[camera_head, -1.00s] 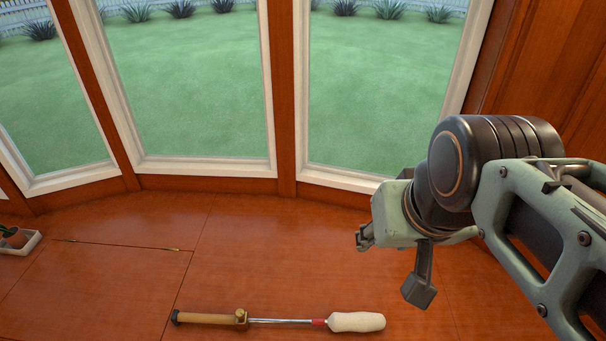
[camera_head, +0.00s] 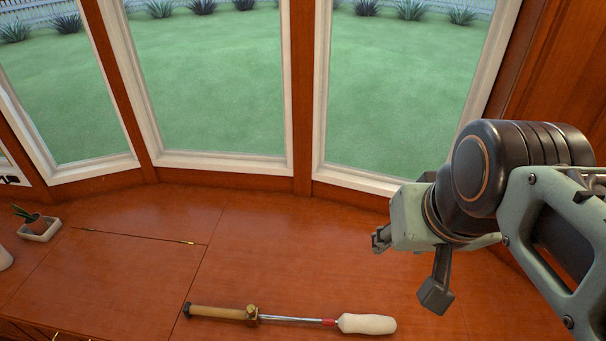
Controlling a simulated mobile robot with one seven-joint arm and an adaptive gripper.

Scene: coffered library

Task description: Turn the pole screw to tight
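A pole (camera_head: 290,319) lies flat on the wooden surface at the bottom middle. Its left part is a tan tube with a dark end cap, then a thin metal rod, a red band and a fat cream end at the right. A brass-coloured screw (camera_head: 252,314) sits on a collar where the tan tube meets the rod. My gripper (camera_head: 408,267) hangs above the surface, right of and beyond the pole's cream end, apart from it. One finger points down and another part points left. I see nothing held; how wide the fingers stand is unclear.
A potted plant (camera_head: 40,226) in a white tray stands at the left edge. Tall windows (camera_head: 210,90) bound the surface at the back. The wooden surface (camera_head: 290,245) between windows and pole is clear.

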